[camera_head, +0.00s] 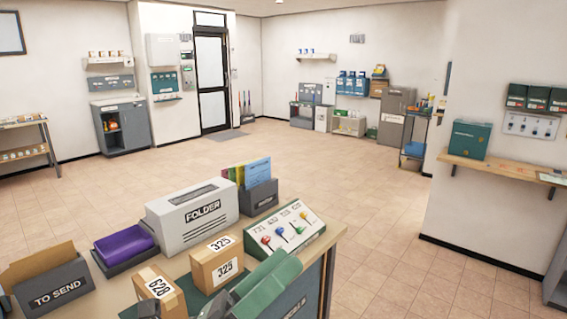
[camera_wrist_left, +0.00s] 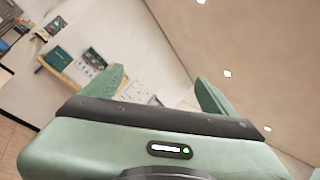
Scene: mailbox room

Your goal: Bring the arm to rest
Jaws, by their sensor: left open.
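My left gripper (camera_head: 266,286) shows green at the bottom of the head view, above the front part of the counter (camera_head: 335,238), close to the box marked 325 (camera_head: 217,263). In the left wrist view its two green fingers (camera_wrist_left: 160,90) stand wide apart with nothing between them. The wrist view is steeply tilted and shows wall and ceiling beyond the fingers. My right gripper is in neither view.
The counter holds a box marked 628 (camera_head: 160,291), a TO SEND bin (camera_head: 54,288), a purple tray (camera_head: 124,245), a FOLDER machine (camera_head: 192,215) and a key panel (camera_head: 286,229). A wall shelf (camera_head: 508,168) is at right. The tiled floor beyond is clear.

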